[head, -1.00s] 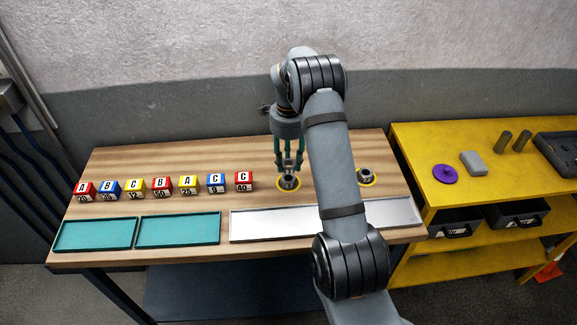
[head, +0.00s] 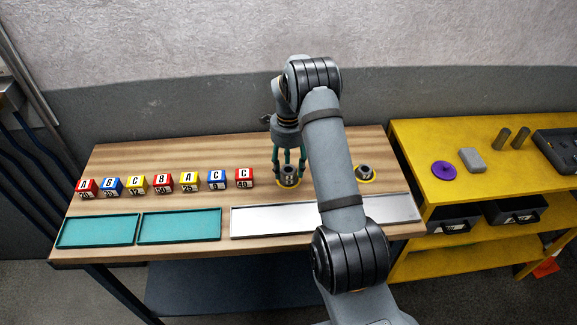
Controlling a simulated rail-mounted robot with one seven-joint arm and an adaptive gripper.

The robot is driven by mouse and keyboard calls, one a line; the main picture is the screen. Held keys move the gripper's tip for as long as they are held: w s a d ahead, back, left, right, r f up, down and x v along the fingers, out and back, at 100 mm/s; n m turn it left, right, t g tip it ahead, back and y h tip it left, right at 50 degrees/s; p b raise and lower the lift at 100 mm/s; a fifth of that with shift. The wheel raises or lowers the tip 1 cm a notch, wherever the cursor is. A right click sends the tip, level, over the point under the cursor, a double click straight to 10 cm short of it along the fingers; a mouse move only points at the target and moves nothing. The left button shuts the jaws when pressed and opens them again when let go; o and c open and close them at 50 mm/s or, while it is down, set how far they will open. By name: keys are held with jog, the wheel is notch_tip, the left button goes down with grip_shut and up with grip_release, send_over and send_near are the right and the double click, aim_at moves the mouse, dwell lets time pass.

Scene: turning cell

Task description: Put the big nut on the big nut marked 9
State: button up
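A dark grey metal nut (head: 289,178) stands in a yellow ring on the wooden bench. It looks tall, like one nut on top of another, but the seam is too small to make out. I cannot read a 9 on either nut. My gripper (head: 289,168) points down over the left nut. Its green fingers are spread on both sides of the nut's top and look open, with a small gap to it.
A row of lettered, numbered cubes (head: 162,184) stands left of the nuts. Two teal trays (head: 97,229) and a long pale tray (head: 272,221) lie along the front. A yellow bench (head: 415,160) at right holds a purple disc (head: 444,168) and a grey block (head: 472,160).

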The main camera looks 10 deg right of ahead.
aim_at(289, 169)
jog(key=shift+r, duration=0.1)
notch_tip(289, 169, up, 12)
jog(key=shift+r+b, duration=0.1)
jog(key=shift+b, duration=0.6)
jog(key=shift+d, duration=0.1)
